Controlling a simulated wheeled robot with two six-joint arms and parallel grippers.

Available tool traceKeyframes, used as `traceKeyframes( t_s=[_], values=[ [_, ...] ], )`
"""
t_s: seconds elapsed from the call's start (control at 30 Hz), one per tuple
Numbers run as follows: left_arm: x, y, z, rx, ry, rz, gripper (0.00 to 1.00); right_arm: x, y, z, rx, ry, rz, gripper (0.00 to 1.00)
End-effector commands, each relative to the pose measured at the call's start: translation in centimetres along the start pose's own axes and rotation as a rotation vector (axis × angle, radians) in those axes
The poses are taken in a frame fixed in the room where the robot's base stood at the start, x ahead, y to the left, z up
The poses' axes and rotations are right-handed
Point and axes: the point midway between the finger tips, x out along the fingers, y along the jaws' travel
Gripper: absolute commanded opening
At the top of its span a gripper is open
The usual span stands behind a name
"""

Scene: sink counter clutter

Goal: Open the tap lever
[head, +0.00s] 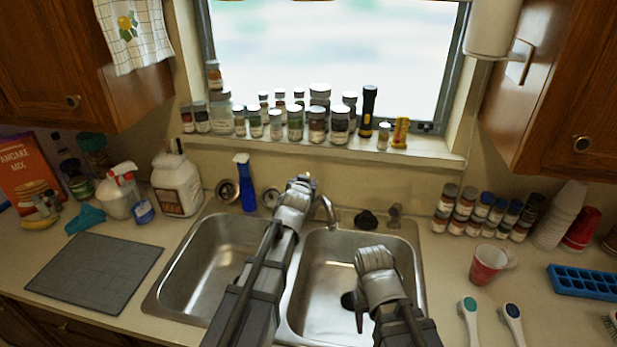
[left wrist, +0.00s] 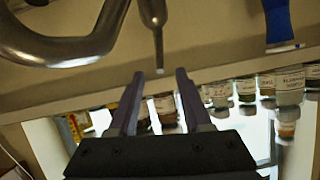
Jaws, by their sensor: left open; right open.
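The metal tap (head: 328,208) stands behind the double sink, its curved spout just right of my left wrist in the head view. In the left wrist view the spout (left wrist: 60,45) fills the upper left. The thin tap lever (left wrist: 155,25) reaches down from the top, its tip appearing level with and between my left fingertips. My left gripper (left wrist: 160,74) is open, with nothing held; I cannot tell whether it touches the lever. In the head view my left arm hides its fingers and the lever. My right gripper (head: 355,312) is open and empty over the right basin.
The left basin (head: 205,265) looks empty. A blue spray bottle (head: 245,185) stands left of the tap, and a dark stopper (head: 366,219) lies right of it. Several jars (head: 317,125) line the window sill behind. A red cup (head: 486,265) stands on the right counter.

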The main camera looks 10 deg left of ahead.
Motion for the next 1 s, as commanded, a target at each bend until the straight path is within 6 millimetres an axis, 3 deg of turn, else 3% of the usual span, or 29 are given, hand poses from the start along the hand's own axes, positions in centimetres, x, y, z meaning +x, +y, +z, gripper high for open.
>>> traceKeyframes(
  t_s=[0.43, 0.8, 1.0],
  values=[
    [6.5, 0.0, 0.2, -0.001, -0.001, 0.000, 0.49, 2.6, -0.2, -0.1, 0.001, 0.000, 0.000, 0.50],
    [7.2, 0.0, 0.1, 0.000, -0.001, 0.000, 0.49, 2.7, -0.2, -0.2, 0.001, 0.000, 0.000, 0.50],
    [7.2, 0.0, 0.1, 0.000, -0.002, 0.000, 0.27, 2.7, -0.3, -0.2, 0.001, 0.000, 0.000, 0.50]
  ],
)
